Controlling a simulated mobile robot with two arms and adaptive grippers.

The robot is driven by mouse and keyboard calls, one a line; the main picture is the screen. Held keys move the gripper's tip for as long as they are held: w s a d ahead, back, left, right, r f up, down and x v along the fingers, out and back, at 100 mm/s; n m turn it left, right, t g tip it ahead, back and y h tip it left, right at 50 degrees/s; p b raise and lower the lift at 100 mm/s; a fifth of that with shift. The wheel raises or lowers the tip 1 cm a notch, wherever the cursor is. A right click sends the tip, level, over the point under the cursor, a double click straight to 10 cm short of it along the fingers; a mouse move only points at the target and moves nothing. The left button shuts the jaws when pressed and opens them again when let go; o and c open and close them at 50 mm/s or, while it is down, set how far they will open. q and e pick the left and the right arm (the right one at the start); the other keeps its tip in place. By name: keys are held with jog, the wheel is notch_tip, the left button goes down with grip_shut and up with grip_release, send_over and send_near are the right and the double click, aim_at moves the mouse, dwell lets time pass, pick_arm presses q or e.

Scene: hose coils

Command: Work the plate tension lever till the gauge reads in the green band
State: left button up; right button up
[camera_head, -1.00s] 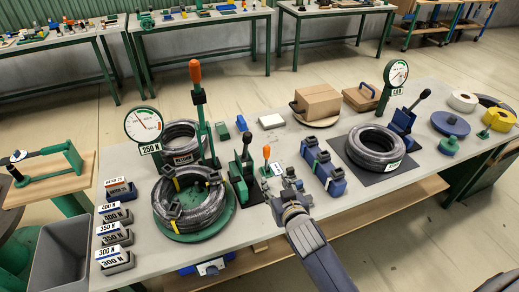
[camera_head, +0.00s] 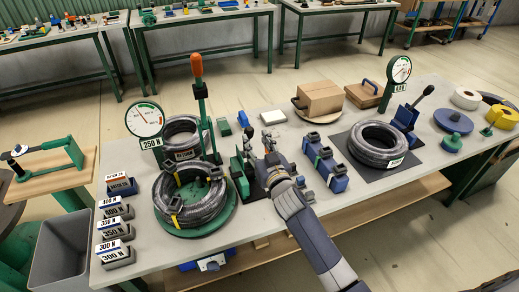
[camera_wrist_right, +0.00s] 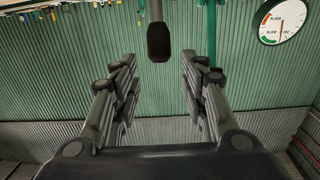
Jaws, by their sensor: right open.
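The plate tension lever, with a black grip (camera_head: 248,133) on a green base (camera_head: 240,178), stands right of the round green plate (camera_head: 222,222) bearing a black hose coil (camera_head: 168,208). My right gripper (camera_head: 268,143) is just right of the grip. The inverted right wrist view shows the black knob (camera_wrist_right: 158,42) between and beyond my open fingers (camera_wrist_right: 158,75), apart from both. The gauge (camera_head: 145,119) above the 250 N sign has a red needle leaning up-left; its band is too small to tell. It also shows in the wrist view (camera_wrist_right: 285,22). My left gripper is out of view.
Blue clamp blocks (camera_head: 325,165) stand close right of my right arm. Another coil (camera_head: 377,142) and gauge (camera_head: 400,70) are farther right. Labelled blocks (camera_head: 115,232) line the bench's left edge.

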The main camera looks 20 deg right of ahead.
aim_at(251, 131)
jog(key=shift+w+f+b, duration=0.15)
jog(key=shift+w+b, duration=0.85)
jog(key=shift+w, duration=1.45)
jog(key=shift+w+a, duration=0.1)
jog(key=shift+w, duration=0.2)
jog(key=shift+w, duration=0.1)
